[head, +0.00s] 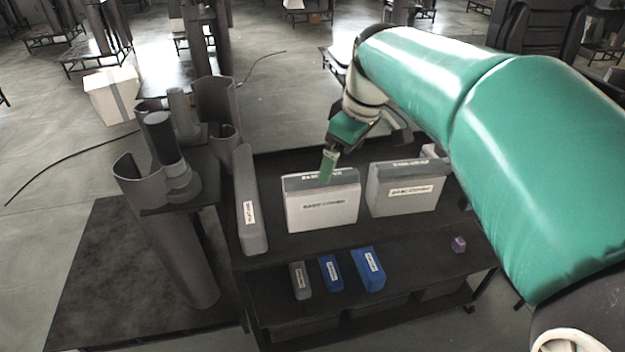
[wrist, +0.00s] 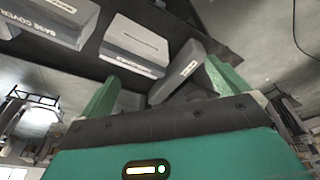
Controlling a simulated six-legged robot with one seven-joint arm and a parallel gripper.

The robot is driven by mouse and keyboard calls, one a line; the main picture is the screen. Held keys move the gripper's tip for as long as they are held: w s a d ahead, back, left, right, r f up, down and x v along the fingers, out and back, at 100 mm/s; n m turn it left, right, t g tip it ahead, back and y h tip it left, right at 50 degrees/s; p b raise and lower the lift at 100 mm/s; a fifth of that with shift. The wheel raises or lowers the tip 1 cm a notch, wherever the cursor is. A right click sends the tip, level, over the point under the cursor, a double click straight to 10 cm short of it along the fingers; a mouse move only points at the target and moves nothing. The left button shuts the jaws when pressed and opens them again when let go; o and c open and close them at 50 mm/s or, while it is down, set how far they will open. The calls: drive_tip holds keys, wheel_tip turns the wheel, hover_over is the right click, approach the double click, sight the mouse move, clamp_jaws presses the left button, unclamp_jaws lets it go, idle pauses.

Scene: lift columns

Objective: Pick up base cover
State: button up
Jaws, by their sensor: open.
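A light grey box labelled "BASE COVER" (head: 322,210) stands upright in the middle of the dark cart's upper shelf. A second, similar box labelled "BASE COVER" (head: 405,192) stands to its right. My gripper (head: 328,168) points down, its green fingers overlapping the middle box's dark top in the head view; I cannot tell whether they touch it. In the wrist view, my gripper (wrist: 163,85) is open and empty, with the middle box (wrist: 134,46) beyond the fingers and the other box (wrist: 42,24) at upper left.
A small grey box (head: 300,280), two blue boxes (head: 331,273) (head: 369,268) and a purple cube (head: 459,244) sit on the lower front shelf. A dark column assembly (head: 180,200) stands left of the cart.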

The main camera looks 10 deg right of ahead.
sight(321, 196)
drive_tip(key=w+d+f+n+g+y, duration=0.1)
drive_tip(key=w+d+f+n, duration=0.15)
drive_tip(key=w, duration=0.35)
drive_tip(key=w+d+f+n+g+y, duration=0.1)
drive_tip(key=w+f+n, duration=0.1)
drive_tip(key=w+n, duration=0.25)
drive_tip(key=w+d+f+n+g+y, duration=0.1)
drive_tip(key=w+f+n, duration=0.1)
drive_tip(key=w, duration=0.4)
drive_tip(key=x, duration=0.8)
drive_tip(key=shift+w+d, duration=0.15)
drive_tip(key=x, duration=0.4)
drive_tip(key=shift+a+f, duration=0.3)
drive_tip(key=shift+f, duration=0.2)
drive_tip(key=shift+f, duration=0.3)
drive_tip(key=c, duration=1.5)
